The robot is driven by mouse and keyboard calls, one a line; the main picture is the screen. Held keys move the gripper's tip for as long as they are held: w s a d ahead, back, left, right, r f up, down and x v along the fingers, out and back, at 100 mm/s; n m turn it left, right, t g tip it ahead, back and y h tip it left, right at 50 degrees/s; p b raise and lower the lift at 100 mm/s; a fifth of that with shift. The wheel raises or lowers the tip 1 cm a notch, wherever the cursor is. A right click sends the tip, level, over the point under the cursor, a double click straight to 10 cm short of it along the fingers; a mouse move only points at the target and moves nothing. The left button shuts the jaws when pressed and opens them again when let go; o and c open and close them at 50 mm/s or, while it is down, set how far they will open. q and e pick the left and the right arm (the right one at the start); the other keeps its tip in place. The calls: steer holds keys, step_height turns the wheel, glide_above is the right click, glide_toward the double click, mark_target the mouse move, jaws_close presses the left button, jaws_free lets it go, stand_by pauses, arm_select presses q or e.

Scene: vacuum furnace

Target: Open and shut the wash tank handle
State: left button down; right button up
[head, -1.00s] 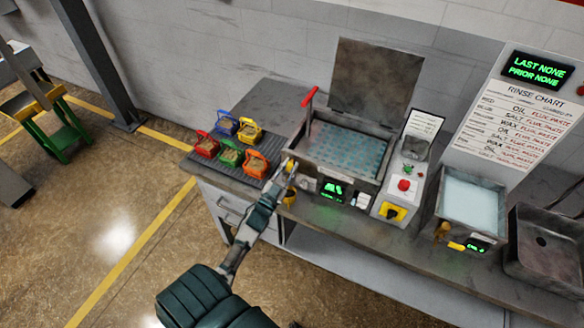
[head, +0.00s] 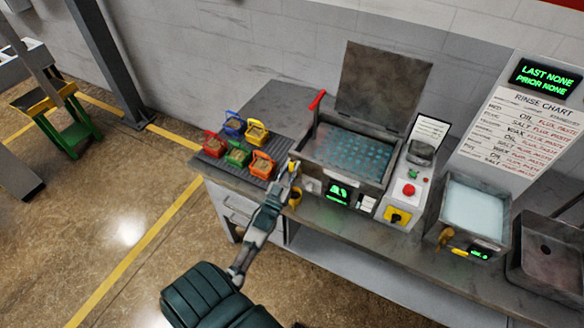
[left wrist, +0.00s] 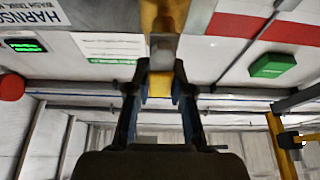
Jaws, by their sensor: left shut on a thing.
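The wash tank (head: 330,178) is a grey metal basin with bluish liquid on the bench, its lid (head: 380,82) raised at the back. My left gripper (head: 293,172) is at the tank's front left corner. In the left wrist view the left gripper (left wrist: 161,72) is shut on the yellow wash tank handle (left wrist: 166,14), which runs upward between the fingers. In the head view the gripper hides most of the handle. A small yellow part (head: 295,198) shows just below the fingers. My right gripper is not in view.
Several coloured baskets (head: 232,126) stand on a dark mat left of the tank. A red lever (head: 317,99) rises at the tank's back left. A control panel (head: 408,190) and a second basin (head: 472,205) stand to the right.

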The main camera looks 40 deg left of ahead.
arm_select(q)
steer(key=c, duration=1.1)
jaws_free()
steer(key=shift+r, duration=0.15)
steer(key=shift+o, duration=0.5)
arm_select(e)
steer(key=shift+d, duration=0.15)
arm_select(q)
steer(key=v, duration=1.2)
steer(key=shift+a, duration=0.1)
